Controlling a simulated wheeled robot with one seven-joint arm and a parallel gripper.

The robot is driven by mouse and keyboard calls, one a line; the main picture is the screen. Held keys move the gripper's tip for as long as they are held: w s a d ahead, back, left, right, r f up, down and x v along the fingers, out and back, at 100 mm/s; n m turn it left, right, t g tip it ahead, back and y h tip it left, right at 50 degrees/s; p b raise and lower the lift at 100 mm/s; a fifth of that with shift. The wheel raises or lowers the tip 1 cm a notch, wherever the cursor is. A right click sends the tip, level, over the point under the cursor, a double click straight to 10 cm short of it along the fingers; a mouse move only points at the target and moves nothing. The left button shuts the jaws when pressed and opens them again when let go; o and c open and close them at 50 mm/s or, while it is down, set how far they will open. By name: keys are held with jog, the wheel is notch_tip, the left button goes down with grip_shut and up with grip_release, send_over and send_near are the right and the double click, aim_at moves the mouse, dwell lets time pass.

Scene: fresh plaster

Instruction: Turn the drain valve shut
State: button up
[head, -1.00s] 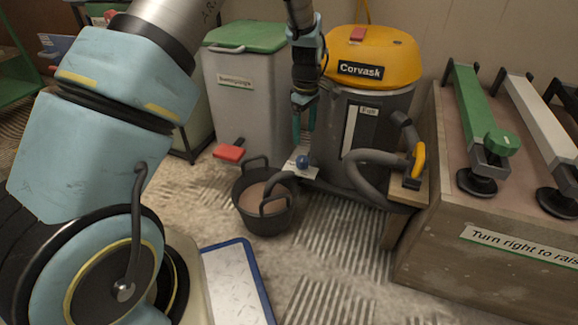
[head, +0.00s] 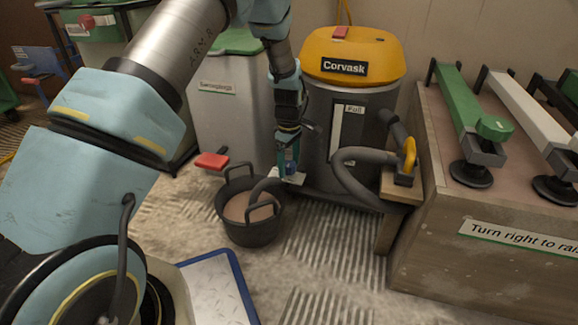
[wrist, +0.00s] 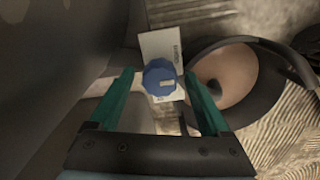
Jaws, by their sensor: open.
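The drain valve's blue knob (wrist: 160,80) sits on a white plate (wrist: 160,46) with small print, low on the Corvask vacuum (head: 350,110). In the wrist view the knob shows between the two green fingers of my gripper (wrist: 160,88), with a gap on each side. In the head view my gripper (head: 287,162) points down beside the vacuum and hides the knob; only a corner of the white plate shows. My gripper is open and holds nothing. A pale mark shows on the knob's face.
A black bucket (head: 248,230) with beige liquid stands close by, a grey drain hose (head: 262,188) reaching into it. A grey bin (head: 232,110) with a red pedal (head: 211,160) is behind. The vacuum's hose (head: 350,178) and a wooden bench (head: 450,215) are at right.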

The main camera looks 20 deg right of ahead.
grip_shut()
dwell(0.6)
